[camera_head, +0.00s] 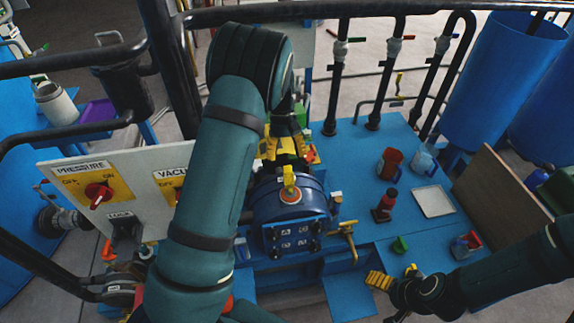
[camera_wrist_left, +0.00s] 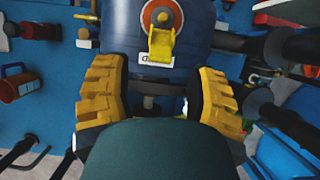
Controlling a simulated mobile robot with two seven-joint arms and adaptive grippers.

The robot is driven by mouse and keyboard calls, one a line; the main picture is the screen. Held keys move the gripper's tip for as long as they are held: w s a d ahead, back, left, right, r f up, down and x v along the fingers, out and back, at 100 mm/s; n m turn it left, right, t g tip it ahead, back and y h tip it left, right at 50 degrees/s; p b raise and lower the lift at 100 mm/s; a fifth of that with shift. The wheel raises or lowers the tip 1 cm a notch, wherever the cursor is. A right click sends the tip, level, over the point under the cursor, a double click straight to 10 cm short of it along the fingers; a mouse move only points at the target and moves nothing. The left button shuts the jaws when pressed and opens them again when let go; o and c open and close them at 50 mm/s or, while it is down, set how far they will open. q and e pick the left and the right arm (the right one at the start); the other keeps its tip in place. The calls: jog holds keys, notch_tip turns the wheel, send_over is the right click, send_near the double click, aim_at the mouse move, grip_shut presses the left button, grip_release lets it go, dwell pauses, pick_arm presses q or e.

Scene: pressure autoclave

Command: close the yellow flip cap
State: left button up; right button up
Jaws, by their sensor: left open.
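The yellow flip cap (camera_head: 289,181) stands up, open, at an orange-ringed round port (camera_head: 291,196) on top of the blue vessel (camera_head: 268,207). In the left wrist view the cap (camera_wrist_left: 161,46) lies on the near side of the ring (camera_wrist_left: 149,17), and the port's round face is uncovered. My left gripper (camera_head: 284,143) is behind the cap in the head view. In its wrist view its yellow-padded fingers are spread wide and empty (camera_wrist_left: 160,98), with the cap ahead, apart from both. My right gripper (camera_head: 396,276) is low at the right, far from the cap; its opening is unclear.
A panel with a red pressure knob (camera_head: 98,193) stands left of the vessel. On the blue deck at right are a red bottle (camera_head: 385,205), a red mug (camera_head: 390,164), a white tray (camera_head: 433,201) and a green item (camera_head: 400,244). Dark railings cross the back.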

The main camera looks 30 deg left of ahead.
aim_at(288, 175)
pick_arm(q)
jog(key=shift+x, duration=1.8)
grip_shut()
